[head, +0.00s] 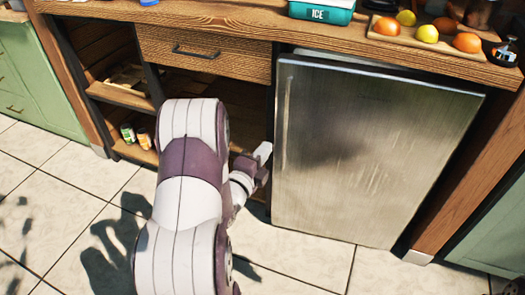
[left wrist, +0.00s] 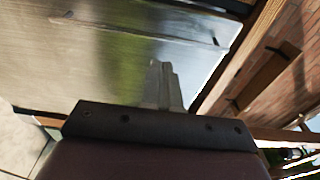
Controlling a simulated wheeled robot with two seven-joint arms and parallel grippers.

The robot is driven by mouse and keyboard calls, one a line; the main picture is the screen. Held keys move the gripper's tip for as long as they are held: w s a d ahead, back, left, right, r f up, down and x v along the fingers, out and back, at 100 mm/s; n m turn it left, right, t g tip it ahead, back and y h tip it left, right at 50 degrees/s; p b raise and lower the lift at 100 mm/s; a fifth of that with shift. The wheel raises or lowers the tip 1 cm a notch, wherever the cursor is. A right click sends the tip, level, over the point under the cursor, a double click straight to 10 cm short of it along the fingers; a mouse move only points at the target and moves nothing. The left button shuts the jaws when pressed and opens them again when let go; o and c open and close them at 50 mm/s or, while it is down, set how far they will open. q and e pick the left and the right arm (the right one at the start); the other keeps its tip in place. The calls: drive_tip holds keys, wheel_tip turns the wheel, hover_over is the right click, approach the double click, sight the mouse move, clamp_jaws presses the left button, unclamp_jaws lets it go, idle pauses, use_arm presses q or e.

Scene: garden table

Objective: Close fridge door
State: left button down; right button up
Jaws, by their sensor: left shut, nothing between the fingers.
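The fridge door (head: 375,150) is a brushed steel panel under the counter, with a slim vertical handle (head: 286,125) near its left edge. My left gripper (head: 264,152) is shut and empty, just beside the door's left edge. In the left wrist view the shut fingers (left wrist: 165,85) lie in front of the steel door (left wrist: 110,60), near its edge. Whether they touch it is unclear. My right gripper is not in view.
The wooden counter (head: 235,20) overhangs the fridge and holds a teal ice box (head: 320,12) and a board of fruit (head: 400,35). Open shelves (head: 125,95) with cans (head: 135,135) stand left of the fridge, below a drawer (head: 200,52). The tiled floor (head: 300,262) in front is clear.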

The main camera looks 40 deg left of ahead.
sight(285, 122)
use_arm(q)
drive_tip(key=w, duration=0.3)
drive_tip(key=w+a+b, duration=0.1)
drive_tip(key=w, duration=0.3)
drive_tip(key=w+b, duration=0.1)
drive_tip(key=w, duration=0.2)
drive_tip(key=shift+w+a, duration=0.15)
drive_tip(key=shift+a, duration=0.05)
drive_tip(key=shift+w, duration=0.1)
